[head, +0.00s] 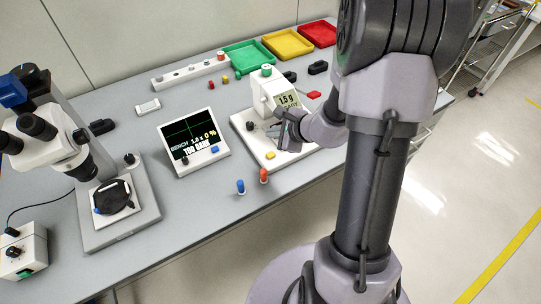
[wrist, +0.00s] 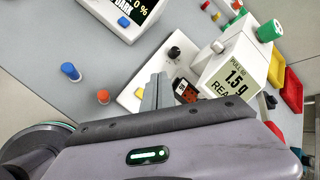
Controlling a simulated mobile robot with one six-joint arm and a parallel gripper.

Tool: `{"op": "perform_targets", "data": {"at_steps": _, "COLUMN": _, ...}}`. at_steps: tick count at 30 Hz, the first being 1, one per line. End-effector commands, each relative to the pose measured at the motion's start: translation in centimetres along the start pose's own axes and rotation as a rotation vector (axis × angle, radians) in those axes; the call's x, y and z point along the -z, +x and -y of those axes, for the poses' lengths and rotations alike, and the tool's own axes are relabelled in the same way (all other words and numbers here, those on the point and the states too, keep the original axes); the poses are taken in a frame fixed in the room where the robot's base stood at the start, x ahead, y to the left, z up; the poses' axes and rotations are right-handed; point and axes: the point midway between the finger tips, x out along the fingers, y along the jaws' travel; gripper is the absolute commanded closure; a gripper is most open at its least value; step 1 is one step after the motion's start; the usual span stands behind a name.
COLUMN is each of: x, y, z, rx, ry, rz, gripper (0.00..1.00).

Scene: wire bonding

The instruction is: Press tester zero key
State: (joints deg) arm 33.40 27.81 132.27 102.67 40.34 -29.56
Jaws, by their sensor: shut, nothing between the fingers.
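The tester is a white unit (head: 262,92) with a green knob (head: 267,70) on top and a display (head: 287,100) reading 1.5 g. It stands on a white base plate (head: 244,137) that carries a black knob (head: 250,126) and a yellow key (head: 271,155). In the wrist view, the display (wrist: 232,82) and the yellow key (wrist: 140,93) also show. I cannot read which key is marked zero. My gripper (wrist: 158,88) is shut and empty, over the base plate in front of the display. The yellow key lies just left of the fingers in the wrist view, apart from them.
A blue peg (head: 240,187) and an orange peg (head: 264,175) stand in front of the base plate. Green (head: 249,56), yellow (head: 288,44) and red (head: 318,34) trays sit behind.

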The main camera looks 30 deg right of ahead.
Motion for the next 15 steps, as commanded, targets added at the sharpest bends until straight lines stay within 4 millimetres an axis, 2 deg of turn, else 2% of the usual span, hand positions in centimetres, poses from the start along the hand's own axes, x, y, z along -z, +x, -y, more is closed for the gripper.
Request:
{"op": "perform_targets", "data": {"at_steps": 10, "x": 2.9, "y": 4.0, "z": -2.9, "rx": 0.0, "ry": 0.001, "rz": 0.0, "gripper": 1.0}}
{"op": "perform_targets", "data": {"at_steps": 15, "x": 3.6, "y": 5.0, "z": -3.6, "rx": 0.0, "ry": 0.0, "rz": 0.0, "gripper": 1.0}}
